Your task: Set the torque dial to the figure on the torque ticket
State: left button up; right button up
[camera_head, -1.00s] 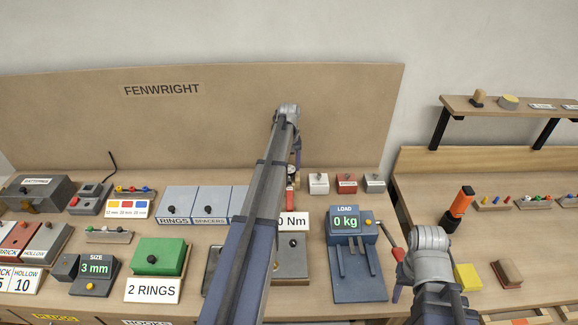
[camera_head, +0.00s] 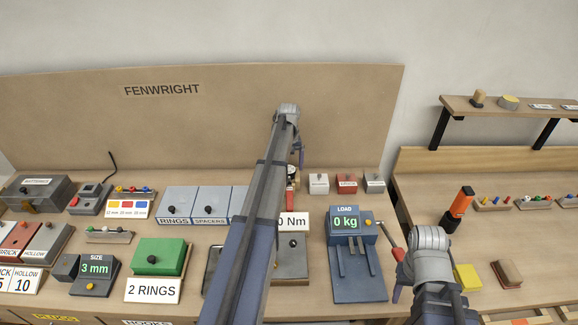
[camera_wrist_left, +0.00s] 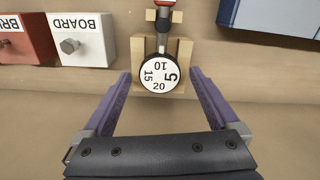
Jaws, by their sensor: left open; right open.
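The torque dial (camera_wrist_left: 159,75) is a round white face with a black rim, marked 5, 10, 15 and 20, on a wooden holder in the left wrist view. In the head view the dial (camera_head: 292,170) is small, above a red handle (camera_head: 290,200). My left gripper (camera_wrist_left: 161,78) is open, with one purple finger on each side of the dial and gaps between. The torque ticket (camera_head: 296,222) is a white card reading "0 Nm"; my left arm hides its left part, so the full figure cannot be read. My right gripper (camera_head: 398,272) is open near the load stand, partly hidden.
The blue load stand (camera_head: 357,270) shows 0 kg, with a red lever (camera_head: 391,234) beside my right gripper. A grey block with a black knob (camera_head: 291,262) is below the ticket. White, red and grey boxes (camera_head: 346,184) stand right of the dial. A tan backboard (camera_head: 200,125) rises behind.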

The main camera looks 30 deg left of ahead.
aim_at(289, 169)
pick_arm(q)
jog(key=shift+r+p, duration=3.8)
jog(key=shift+r, duration=0.1)
jog(key=shift+f, duration=0.1)
jog(key=s+d+m, duration=0.8)
jog(key=s+d, duration=1.5)
jog(key=d, duration=0.4)
jog(key=s+d+f+m+b, duration=0.2)
jog(key=d, duration=0.3)
jog(key=s+d+f+m+y+b, duration=0.1)
jog(key=s+d+f+b, duration=0.1)
jog(key=d, duration=0.4)
jog(key=shift+s+f+m+b, duration=0.3)
jog(key=shift+s+m+b, duration=0.05)
jog(key=shift+m+b, duration=0.1)
